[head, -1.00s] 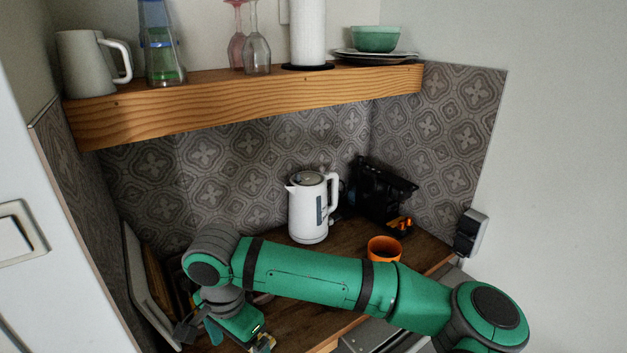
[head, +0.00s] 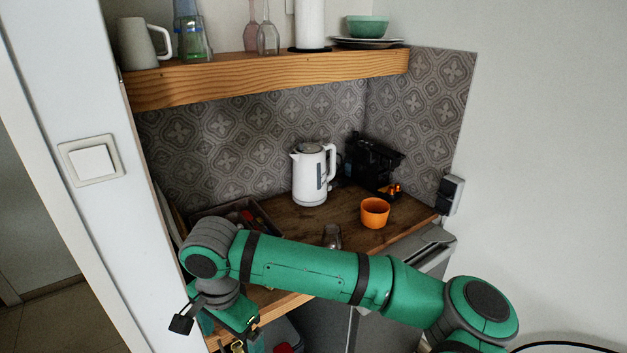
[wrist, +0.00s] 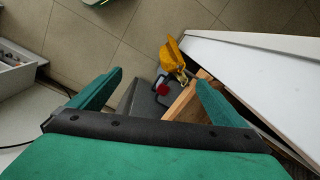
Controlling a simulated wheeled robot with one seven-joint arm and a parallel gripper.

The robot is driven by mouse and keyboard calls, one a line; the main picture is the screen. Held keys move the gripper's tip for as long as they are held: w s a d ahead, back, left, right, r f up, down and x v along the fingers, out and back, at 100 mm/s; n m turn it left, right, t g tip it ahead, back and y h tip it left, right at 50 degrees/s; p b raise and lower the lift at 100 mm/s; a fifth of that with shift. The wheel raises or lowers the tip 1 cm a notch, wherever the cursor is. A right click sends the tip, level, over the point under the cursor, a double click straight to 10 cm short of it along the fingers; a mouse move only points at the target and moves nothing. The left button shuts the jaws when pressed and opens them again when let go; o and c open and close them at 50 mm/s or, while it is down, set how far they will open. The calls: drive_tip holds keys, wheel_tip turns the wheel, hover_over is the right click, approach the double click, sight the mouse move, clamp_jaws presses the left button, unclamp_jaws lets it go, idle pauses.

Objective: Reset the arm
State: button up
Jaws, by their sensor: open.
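My gripper (wrist: 155,95) is open in the wrist view, its two green fingers wide apart with nothing held between them. It points down past the end of the wooden counter toward the tiled floor. In the head view my green arm reaches across the front of the wooden counter (head: 290,220), bent down at the lower left. There the fingertips are hard to make out at the picture's bottom edge.
A white kettle (head: 310,175), an orange cup (head: 374,212), a black machine (head: 372,165) and a glass (head: 332,237) stand on the counter. A shelf (head: 270,77) hangs above. A white wall with a switch (head: 92,160) is left. A yellow item (wrist: 173,57) hangs near the counter end.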

drive_tip(key=a+r+n+t+y, duration=0.2)
drive_tip(key=a+r+y, duration=0.2)
drive_tip(key=a+y, duration=0.55)
drive_tip(key=a+r+n+t+y, duration=0.2)
drive_tip(key=a+r+y, duration=0.3)
drive_tip(key=a, duration=0.8)
drive_tip(key=w+d+f+m+t+h, duration=0.2)
drive_tip(key=w+d+f+m+t, duration=0.2)
drive_tip(key=d+f+m+t, duration=0.45)
drive_tip(key=s+d+f+t+h, duration=0.2)
drive_tip(key=s+d+f+h, duration=0.15)
drive_tip(key=d+f, duration=0.2)
drive_tip(key=s+d+f+t+h, duration=0.3)
drive_tip(key=d+f+h, duration=0.15)
drive_tip(key=d, duration=0.25)
drive_tip(key=s+d+f+n+g+h, duration=0.1)
drive_tip(key=s+d+f+n+h, duration=0.1)
drive_tip(key=s+d+n, duration=0.3)
drive_tip(key=s+d+f+n+g+h, duration=0.1)
drive_tip(key=s+d+f+n+h, duration=0.2)
drive_tip(key=s+d, duration=0.9)
drive_tip(key=s+f+n, duration=0.2)
drive_tip(key=s+n, duration=0.1)
drive_tip(key=s, duration=0.5)
drive_tip(key=shift+d+f, duration=0.25)
drive_tip(key=shift+d, duration=0.1)
